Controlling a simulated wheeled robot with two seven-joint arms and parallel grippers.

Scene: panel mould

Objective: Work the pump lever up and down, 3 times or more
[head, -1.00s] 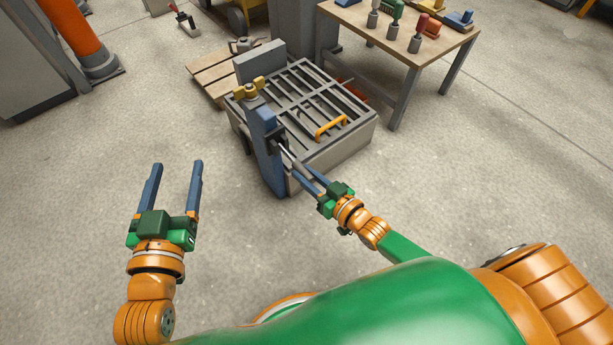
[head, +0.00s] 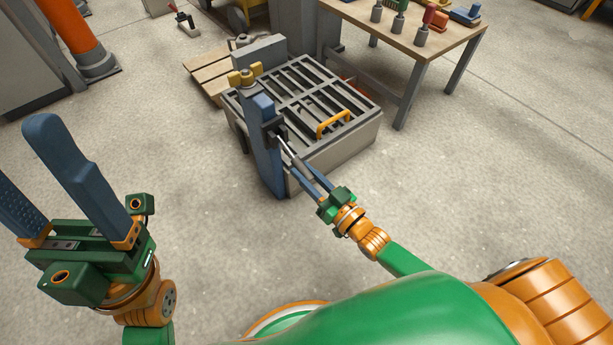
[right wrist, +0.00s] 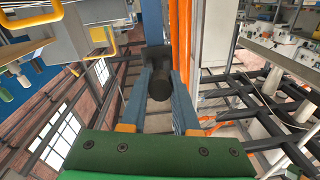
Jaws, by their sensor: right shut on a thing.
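The pump is a blue upright post (head: 265,155) at the front left corner of a grey slatted box. A thin lever (head: 288,151) sticks out from a dark bracket on the post toward me. My right gripper (head: 307,178) is shut on the lever's end. In the right wrist view the dark round grip of the lever (right wrist: 160,85) sits between the two blue fingers. My left gripper (head: 70,175) is open and empty, raised at the left, well apart from the pump.
The grey box (head: 345,150) has a slatted top with an orange handle (head: 333,124). A wooden pallet (head: 208,82) lies behind it. A workbench (head: 400,25) with coloured tools stands at the back right. The floor in front is clear.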

